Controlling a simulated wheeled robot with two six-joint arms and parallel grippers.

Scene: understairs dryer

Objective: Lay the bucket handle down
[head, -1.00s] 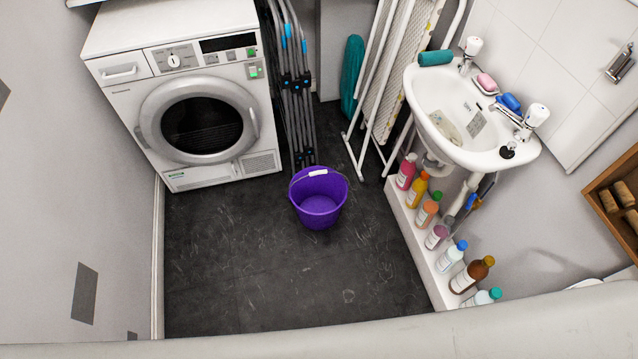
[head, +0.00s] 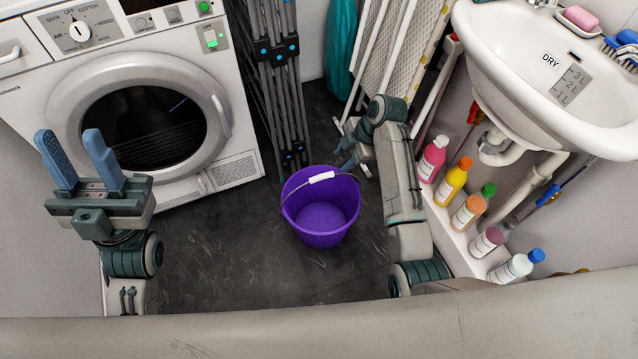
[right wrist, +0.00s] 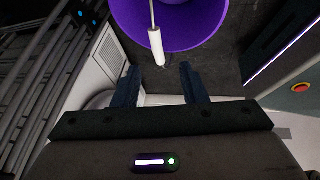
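The purple bucket (head: 321,220) stands upright on the dark floor. Its wire handle with a white grip (head: 321,177) is raised across the opening, towards the back rim in the head view. My right gripper (head: 352,168) is beside the bucket's right rim. In the right wrist view its two fingers (right wrist: 159,72) are apart and empty, and the white grip (right wrist: 157,47) lies just beyond the gap between the tips. I cannot tell whether they touch. My left gripper (head: 74,138) is open and empty, in front of the dryer, away from the bucket.
The dryer (head: 150,110) stands at the left, with a folded grey rack (head: 275,80) behind the bucket. At the right are a sink (head: 560,70) and a ledge with several bottles, including a pink one (head: 432,158). Floor in front of the bucket is clear.

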